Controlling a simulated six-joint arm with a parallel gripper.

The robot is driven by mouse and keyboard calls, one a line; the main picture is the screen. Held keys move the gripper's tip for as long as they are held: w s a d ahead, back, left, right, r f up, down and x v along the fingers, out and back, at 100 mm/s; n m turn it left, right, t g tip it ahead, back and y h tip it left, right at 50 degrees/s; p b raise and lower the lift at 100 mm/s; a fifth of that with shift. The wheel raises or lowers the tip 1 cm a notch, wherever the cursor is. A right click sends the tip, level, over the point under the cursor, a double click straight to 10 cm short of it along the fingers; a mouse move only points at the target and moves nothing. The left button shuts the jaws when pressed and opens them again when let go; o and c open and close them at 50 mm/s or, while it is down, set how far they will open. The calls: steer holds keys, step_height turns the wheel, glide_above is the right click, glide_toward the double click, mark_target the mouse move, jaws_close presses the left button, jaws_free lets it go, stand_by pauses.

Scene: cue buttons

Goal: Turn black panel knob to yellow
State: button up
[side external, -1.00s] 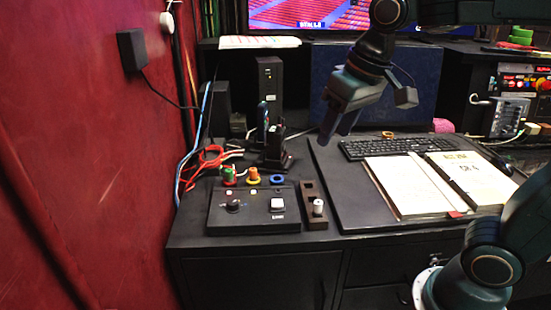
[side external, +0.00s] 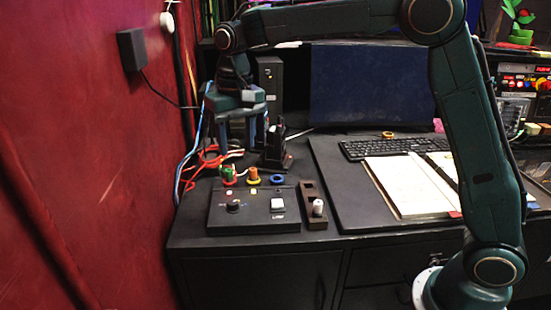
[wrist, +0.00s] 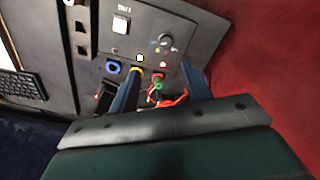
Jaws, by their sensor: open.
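The black panel (side external: 255,225) lies on the desk near the red wall and also shows in the wrist view (wrist: 190,22). Its round dark knob (side external: 233,205) is at the panel's left; in the wrist view the knob (wrist: 165,40) sits among small coloured marks. Which mark it points to is too small to tell. A white square button (side external: 277,204) is on the panel's right side. My gripper (side external: 238,147) is open, fingers downward, above and behind the panel, apart from the knob. In the wrist view its blue fingers (wrist: 160,72) are spread, with the knob beyond them.
A green-and-red piece (side external: 228,175), an orange-yellow piece (side external: 253,176) and a blue ring (side external: 277,179) stand along the panel's back edge. Red cables (side external: 208,160) lie behind. A dark block with a white peg (side external: 318,207) is right of the panel. The red wall (side external: 80,180) is close at left.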

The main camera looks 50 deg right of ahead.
mark_target(233, 202)
steer(key=shift+w+a+f, duration=0.25)
steer(key=shift+w+f, duration=0.25)
steer(key=shift+w+a+f, duration=0.25)
steer(key=shift+w+f, duration=0.2)
steer(key=shift+w, duration=0.05)
steer(key=shift+f, duration=0.15)
step_height(233, 202, down, 14)
steer(key=shift+r, duration=0.25)
steer(key=c, duration=1)
